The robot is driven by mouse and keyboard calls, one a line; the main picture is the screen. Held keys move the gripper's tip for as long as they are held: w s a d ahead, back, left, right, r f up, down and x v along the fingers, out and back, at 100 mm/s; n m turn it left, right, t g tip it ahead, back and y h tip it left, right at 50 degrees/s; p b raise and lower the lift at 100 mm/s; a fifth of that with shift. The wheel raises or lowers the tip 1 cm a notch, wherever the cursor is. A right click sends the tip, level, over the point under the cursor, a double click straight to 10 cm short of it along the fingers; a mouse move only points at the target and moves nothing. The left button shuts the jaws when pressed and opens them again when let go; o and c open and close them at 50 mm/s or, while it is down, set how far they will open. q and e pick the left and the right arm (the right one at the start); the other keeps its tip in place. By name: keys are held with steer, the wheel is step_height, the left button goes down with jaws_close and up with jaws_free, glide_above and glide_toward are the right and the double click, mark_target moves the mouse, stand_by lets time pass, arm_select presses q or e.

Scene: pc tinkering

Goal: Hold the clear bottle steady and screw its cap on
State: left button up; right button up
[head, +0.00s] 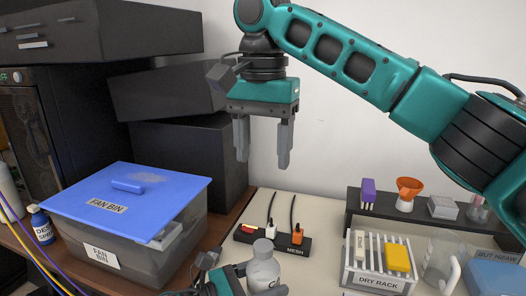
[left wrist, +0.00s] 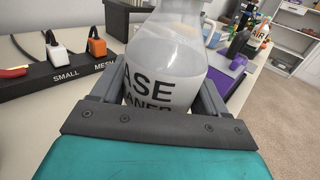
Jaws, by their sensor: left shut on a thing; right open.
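The clear bottle (head: 262,272) stands upright at the bottom middle of the head view, with pale contents and dark lettering. It also fills the middle of the left wrist view (left wrist: 165,65), where its top is cut off. A light grey top (head: 263,247) shows at its neck in the head view; I cannot tell whether this is the cap. My left gripper (left wrist: 160,95) is shut on the bottle's body, one finger on each side. My right gripper (head: 263,150) hangs open and empty, pointing down, well above the bottle.
A power strip (head: 272,238) with plugs lies behind the bottle. The fan bin (head: 105,225) with its blue lid (head: 130,198) stands at left. The dry rack (head: 378,262) stands at right, below a dark shelf (head: 430,214) with an orange funnel (head: 409,188).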

arm_select(q)
steer(key=o, duration=1.2)
steer(key=shift+c, duration=0.2)
steer(key=v, duration=1.2)
steer(key=shift+s, duration=0.1)
